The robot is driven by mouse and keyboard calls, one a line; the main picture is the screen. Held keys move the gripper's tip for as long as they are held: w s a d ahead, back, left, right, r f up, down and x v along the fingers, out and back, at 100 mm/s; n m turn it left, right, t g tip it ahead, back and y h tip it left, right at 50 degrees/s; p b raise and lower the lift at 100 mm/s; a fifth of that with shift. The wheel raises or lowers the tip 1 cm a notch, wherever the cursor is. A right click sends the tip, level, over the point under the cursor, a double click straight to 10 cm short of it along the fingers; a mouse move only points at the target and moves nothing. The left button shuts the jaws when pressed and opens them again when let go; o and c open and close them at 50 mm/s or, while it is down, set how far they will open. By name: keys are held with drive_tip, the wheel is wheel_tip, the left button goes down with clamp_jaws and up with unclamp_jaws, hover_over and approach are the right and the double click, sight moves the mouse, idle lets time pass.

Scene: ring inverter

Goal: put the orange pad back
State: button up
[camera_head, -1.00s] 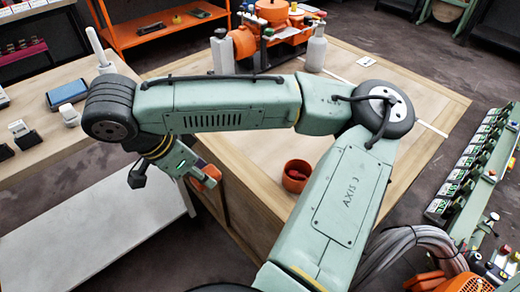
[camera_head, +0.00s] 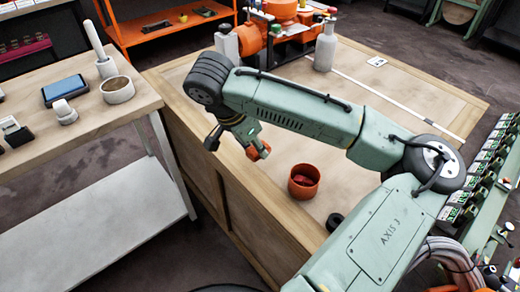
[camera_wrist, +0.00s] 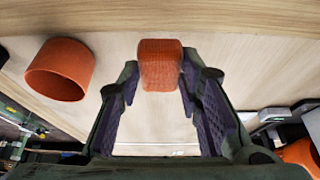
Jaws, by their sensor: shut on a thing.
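My gripper (camera_head: 250,142) is shut on the orange pad (camera_head: 259,151), over the near left part of the wooden workbench (camera_head: 270,212). In the wrist view the orange pad (camera_wrist: 160,62) is a small rounded block between the two fingertips, with bare wood behind it. An orange cup (camera_head: 304,182) stands on the bench to the right of my gripper and has something dark red inside. In the wrist view the cup (camera_wrist: 60,68) is at the left, apart from the pad. How high the pad is above the wood is hard to tell.
An orange machine (camera_head: 285,22) and a grey bottle (camera_head: 325,46) stand at the bench's far side. A small dark round thing (camera_head: 334,222) lies near the cup. A second table (camera_head: 85,115) at left holds a blue tray (camera_head: 64,90) and a stone mortar (camera_head: 117,89).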

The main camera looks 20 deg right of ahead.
drive_tip(key=shift+w+d, duration=0.1)
drive_tip(key=shift+d, duration=0.2)
drive_tip(key=x, duration=0.2)
drive_tip(key=shift+w+d+f+p, duration=0.1)
drive_tip(key=shift+d+f+p, duration=0.05)
drive_tip(key=shift+f+p, duration=0.25)
drive_tip(key=shift+f, duration=0.5)
drive_tip(key=shift+f, duration=0.15)
drive_tip(key=o, duration=1)
drive_tip(key=shift+o, duration=0.2)
drive_tip(key=shift+r, duration=0.3)
drive_tip(key=v, duration=1.2)
drive_tip(key=shift+b, duration=0.3)
drive_tip(key=shift+w+f, duration=0.1)
